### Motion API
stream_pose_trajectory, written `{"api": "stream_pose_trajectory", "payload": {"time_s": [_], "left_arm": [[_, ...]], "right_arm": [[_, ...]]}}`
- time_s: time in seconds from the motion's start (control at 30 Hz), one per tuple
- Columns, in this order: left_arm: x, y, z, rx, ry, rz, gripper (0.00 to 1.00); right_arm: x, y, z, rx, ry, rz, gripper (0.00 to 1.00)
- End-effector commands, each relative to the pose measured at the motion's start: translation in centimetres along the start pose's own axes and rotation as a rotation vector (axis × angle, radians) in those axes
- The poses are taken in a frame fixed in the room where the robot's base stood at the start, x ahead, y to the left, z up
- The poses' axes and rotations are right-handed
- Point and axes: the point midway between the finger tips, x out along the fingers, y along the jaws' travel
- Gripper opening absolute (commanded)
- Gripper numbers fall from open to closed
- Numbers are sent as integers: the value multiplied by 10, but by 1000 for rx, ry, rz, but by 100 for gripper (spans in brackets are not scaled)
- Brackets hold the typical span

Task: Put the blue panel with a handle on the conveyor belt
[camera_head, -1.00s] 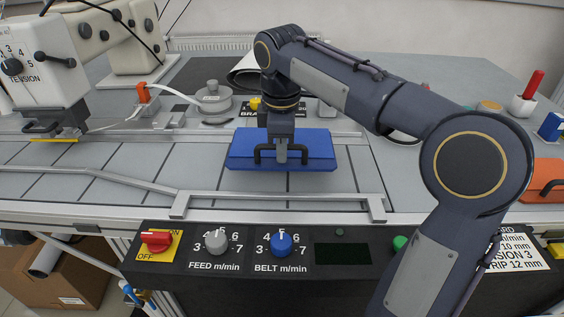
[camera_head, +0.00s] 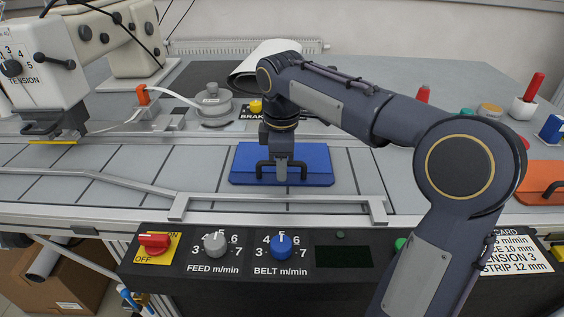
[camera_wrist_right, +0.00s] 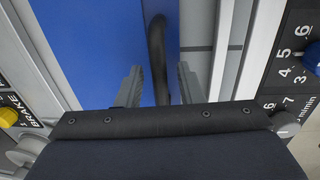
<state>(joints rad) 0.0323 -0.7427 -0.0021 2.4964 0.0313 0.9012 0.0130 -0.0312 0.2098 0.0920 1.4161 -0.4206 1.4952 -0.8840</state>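The blue panel (camera_head: 310,160) with a dark handle (camera_head: 262,170) lies flat on the grey conveyor belt (camera_head: 140,175), between the metal rails. It also fills much of the right wrist view (camera_wrist_right: 105,40). My right gripper (camera_head: 282,176) is down at the handle from above. In the right wrist view its two fingers (camera_wrist_right: 157,88) stand on either side of the handle bar (camera_wrist_right: 157,50), with a narrow gap on both sides, so it looks open around it. My left gripper is not in view.
An orange panel with a handle (camera_head: 541,182) lies at the right. A white sewing-machine-like head (camera_head: 45,75) stands over the belt at the left. A guide rail (camera_head: 280,199) runs along the front, above the control panel with knobs. The belt left of the blue panel is clear.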

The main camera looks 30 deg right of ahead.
Motion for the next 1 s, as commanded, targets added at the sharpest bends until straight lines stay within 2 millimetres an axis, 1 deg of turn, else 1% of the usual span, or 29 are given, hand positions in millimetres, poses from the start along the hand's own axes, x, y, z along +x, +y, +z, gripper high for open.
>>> {"api": "stream_pose_trajectory", "payload": {"time_s": [0.17, 0.27, 0.37, 0.6, 0.7, 0.83, 1.0], "left_arm": [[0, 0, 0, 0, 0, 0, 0], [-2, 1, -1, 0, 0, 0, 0], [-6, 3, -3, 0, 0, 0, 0], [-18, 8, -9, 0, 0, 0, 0], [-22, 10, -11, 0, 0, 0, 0], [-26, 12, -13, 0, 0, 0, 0], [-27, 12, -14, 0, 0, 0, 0]], "right_arm": [[-1, 0, 0, 0, 0, 0, 34], [-7, 0, 0, -1, 1, 1, 34], [-22, 1, -1, -1, 2, 3, 34], [-75, 1, -1, -1, 2, 3, 34], [-94, 1, -1, -1, 2, 3, 34], [-111, 1, -1, -1, 0, 1, 34], [-120, 0, 0, -1, -1, 0, 34]]}}
